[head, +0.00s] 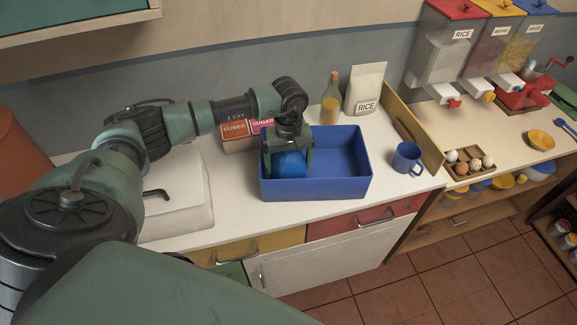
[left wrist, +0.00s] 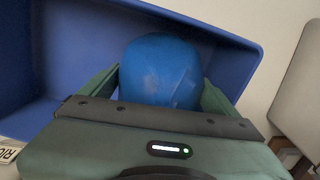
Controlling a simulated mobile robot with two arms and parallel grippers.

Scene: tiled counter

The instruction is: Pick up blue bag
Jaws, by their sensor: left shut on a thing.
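The blue bag (head: 290,164) is a rounded blue bundle at the left end of the blue bin (head: 315,188) on the white counter. My left gripper (head: 288,156) reaches down into the bin and is shut on the bag, with one finger on each side of it. In the left wrist view the bag (left wrist: 162,70) sits between the green fingers, with the bin's blue wall (left wrist: 75,40) behind it. I cannot tell whether the bag touches the bin floor. My right gripper is not in view.
A blue mug (head: 408,158) stands right of the bin beside a wooden divider (head: 415,130). A bottle (head: 330,100), a rice bag (head: 365,90) and a cubes box (head: 236,135) stand behind. An egg tray (head: 468,165) is farther right.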

